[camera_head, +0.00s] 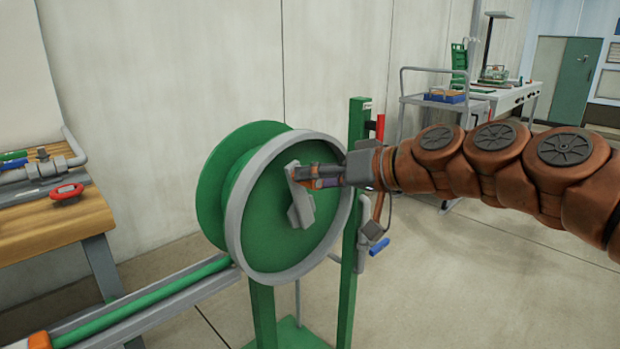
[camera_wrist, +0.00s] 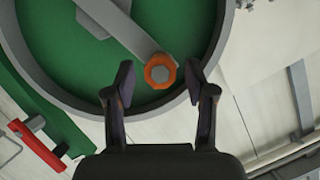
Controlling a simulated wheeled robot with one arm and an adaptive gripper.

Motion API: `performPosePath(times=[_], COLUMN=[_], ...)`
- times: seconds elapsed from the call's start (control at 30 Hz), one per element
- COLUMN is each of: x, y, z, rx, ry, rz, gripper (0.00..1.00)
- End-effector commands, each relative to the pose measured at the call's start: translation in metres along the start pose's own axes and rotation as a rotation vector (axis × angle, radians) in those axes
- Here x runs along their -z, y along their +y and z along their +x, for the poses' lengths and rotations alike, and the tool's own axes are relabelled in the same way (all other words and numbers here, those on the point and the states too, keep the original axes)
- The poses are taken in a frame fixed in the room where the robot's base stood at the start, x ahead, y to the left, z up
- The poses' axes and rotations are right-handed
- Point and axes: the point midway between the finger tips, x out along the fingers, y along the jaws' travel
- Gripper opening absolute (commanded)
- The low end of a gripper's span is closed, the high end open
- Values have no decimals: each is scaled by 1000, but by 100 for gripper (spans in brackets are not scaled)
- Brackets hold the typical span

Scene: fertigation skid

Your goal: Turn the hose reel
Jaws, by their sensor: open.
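The green hose reel (camera_head: 270,215) with a grey rim stands on a green post in the middle of the head view. Its face also fills the top of the wrist view (camera_wrist: 70,45). A grey crank arm (camera_head: 301,208) lies across the reel face. The orange crank knob (camera_wrist: 160,71) at the end of that arm shows in the wrist view. My gripper (camera_wrist: 163,82) is open, with one finger on each side of the knob. I see a gap beside each finger; whether either touches is unclear. In the head view my gripper partly hides the knob and reel face.
A wooden workbench (camera_head: 50,225) with pipe fittings and a red handwheel (camera_head: 66,191) stands at the left. The green post (camera_head: 352,240), with a red handle (camera_head: 380,128) and a blue-handled valve (camera_head: 378,246), is just right of the reel. A grey cart (camera_head: 440,100) stands farther back.

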Motion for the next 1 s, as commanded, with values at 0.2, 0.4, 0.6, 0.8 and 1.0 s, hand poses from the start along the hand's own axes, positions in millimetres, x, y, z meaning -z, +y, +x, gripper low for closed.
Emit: performPosePath(times=[0.2, 0.4, 0.6, 0.8, 1.0], x=[2, 1, 0, 0, 0], y=[0, 0, 0, 0, 0], z=[-45, -78, -97, -101, -101], rx=[-4, -2, -1, -1, -1], ry=[6, 4, 1, 0, -1], rz=[-1, -1, 0, 0, 0], gripper=[55, 55, 55, 55, 55])
